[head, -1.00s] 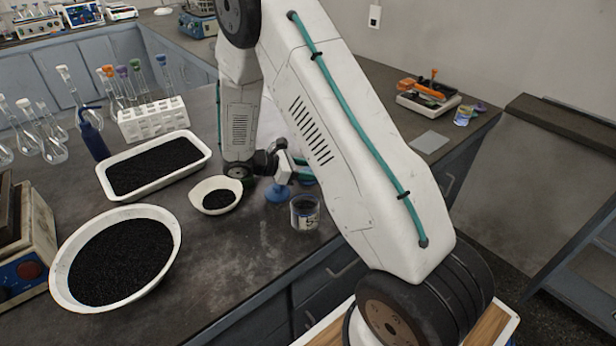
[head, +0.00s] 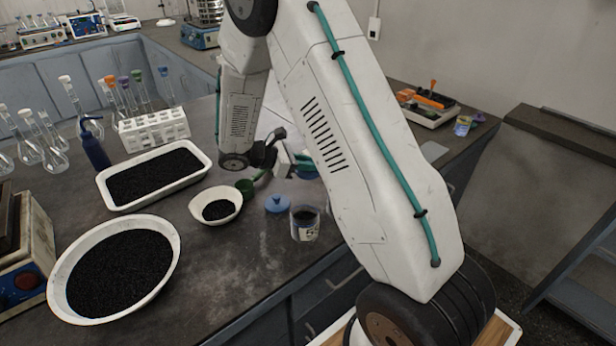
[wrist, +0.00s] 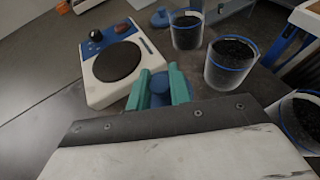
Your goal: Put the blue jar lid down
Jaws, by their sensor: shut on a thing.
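My gripper (wrist: 160,84) has green fingers, shut on a blue jar lid (wrist: 158,88) whose top shows between them in the wrist view. In the head view my gripper is partly hidden behind my arm, and a bit of blue (head: 307,173) shows by it. Whether the held lid touches the counter I cannot tell. A second blue lid (head: 278,204) with a knob lies on the counter beside an open jar (head: 305,224) of dark grains. This lid also shows at the top of the wrist view (wrist: 159,18).
A blue-and-white device with a dark round plate (wrist: 117,62) stands left of my fingers. Open jars (wrist: 187,30), (wrist: 232,60) and (wrist: 300,122) stand along the right side. A white bowl (head: 233,194) and green object (head: 245,187) are near the gripper. Bare counter lies left of the device.

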